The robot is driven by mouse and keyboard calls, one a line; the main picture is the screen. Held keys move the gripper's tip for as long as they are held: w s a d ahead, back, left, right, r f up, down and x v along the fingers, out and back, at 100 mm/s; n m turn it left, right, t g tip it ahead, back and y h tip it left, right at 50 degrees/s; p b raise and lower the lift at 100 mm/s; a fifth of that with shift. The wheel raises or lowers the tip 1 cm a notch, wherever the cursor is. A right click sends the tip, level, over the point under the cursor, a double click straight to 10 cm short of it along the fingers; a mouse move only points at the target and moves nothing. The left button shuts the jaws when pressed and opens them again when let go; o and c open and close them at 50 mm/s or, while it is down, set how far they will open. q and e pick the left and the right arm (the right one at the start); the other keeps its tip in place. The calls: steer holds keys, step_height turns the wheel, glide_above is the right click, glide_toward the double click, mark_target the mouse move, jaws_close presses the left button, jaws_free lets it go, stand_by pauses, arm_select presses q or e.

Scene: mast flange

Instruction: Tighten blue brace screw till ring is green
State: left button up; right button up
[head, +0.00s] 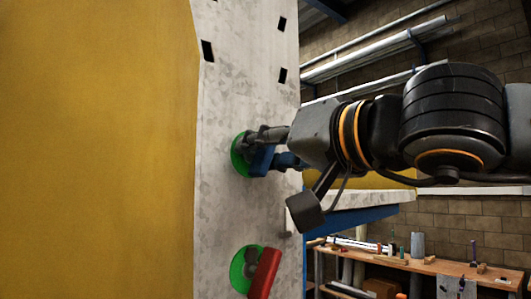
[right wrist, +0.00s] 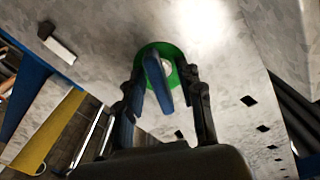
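The blue brace screw (head: 263,160) sits on the grey flange plate, with a green ring (head: 239,155) around its base. The right wrist view shows the blue handle (right wrist: 158,84) and its green ring (right wrist: 180,57) too. My right gripper (head: 262,143) is at the blue screw, reaching in from the right. In the right wrist view its two fingers (right wrist: 164,78) are spread on either side of the handle, with a visible gap at the right finger. Part of the screw is hidden by the fingers in the head view. My left gripper is not in view.
A red-handled screw (head: 263,272) with a green ring is lower on the plate. The plate (head: 235,95) has dark square holes. A large yellow surface (head: 95,150) fills the left. A workbench (head: 440,268) with tools stands at the lower right.

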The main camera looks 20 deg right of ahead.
mark_target(272, 152)
steer(key=shift+p+v, duration=0.4)
steer(key=shift+v, duration=2.2)
steer(key=shift+w+a, duration=0.1)
steer(key=shift+w, duration=0.05)
